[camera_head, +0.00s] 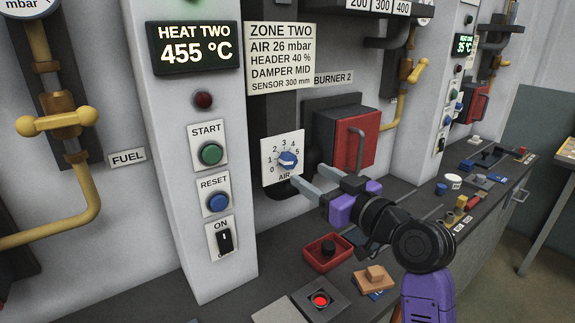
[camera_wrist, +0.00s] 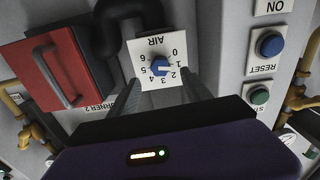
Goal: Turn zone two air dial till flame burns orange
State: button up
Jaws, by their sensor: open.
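The air dial (camera_head: 288,160) is a blue knob on a white plate marked "AIR", with numbers starting at 0, below the zone two sign (camera_head: 281,58). It shows upside down in the wrist view (camera_wrist: 159,66), where its white mark seems to point near 1 or 2. My gripper (camera_head: 306,180) is open, its two grey fingers reaching toward the dial from the lower right. In the wrist view my gripper (camera_wrist: 163,88) has a finger on each side below the knob. It looks empty, and contact with the knob cannot be told. No flame shows.
A red burner door (camera_head: 349,140) with a grey handle stands right of the dial. Left are the START (camera_head: 211,154) and RESET (camera_head: 218,203) buttons and an ON switch (camera_head: 224,240). The bench below holds a red tray (camera_head: 323,262) and a red-lit button (camera_head: 320,300).

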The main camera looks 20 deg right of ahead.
aim_at(291, 164)
jog(key=p+x, duration=0.1)
jog(key=x, duration=0.6)
jog(key=shift+w+a, duration=0.1)
jog(key=shift+w, duration=0.2)
grip_shut()
jog(key=shift+m, duration=0.3)
jog(key=m+p, duration=0.1)
jog(key=m, duration=0.2)
jog(key=shift+p, duration=0.4)
jog(key=shift+m+p, duration=0.55)
jog(key=shift+m, duration=1.15)
